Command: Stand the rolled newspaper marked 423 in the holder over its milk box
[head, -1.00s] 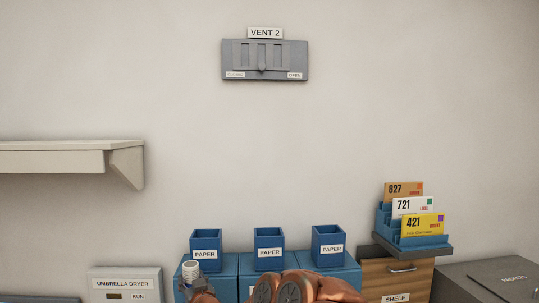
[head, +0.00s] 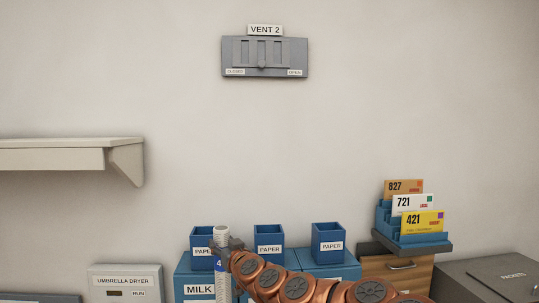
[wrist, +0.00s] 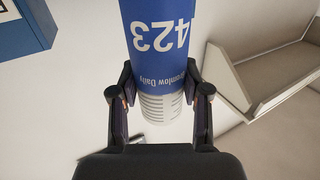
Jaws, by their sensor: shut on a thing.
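The rolled newspaper (head: 221,278) is white with a blue band and stands roughly upright in my gripper (head: 229,246). In the wrist view the newspaper (wrist: 158,45) shows 423 and the fingers of my gripper (wrist: 160,92) are shut on its sides. In the head view it is in front of the left blue PAPER holder (head: 203,233), hiding part of its right side. The middle PAPER holder (head: 269,238) and right PAPER holder (head: 328,236) look empty from here. The holders stand over blue boxes; the left milk box (head: 197,277) shows MILK. The box numbers are hidden.
A beige wall shelf (head: 60,155) is at the left, above the umbrella dryer (head: 125,281). A letter rack (head: 383,220) with several numbered envelopes stands at the right on a shelf. A grey packets box (head: 485,285) is at far right.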

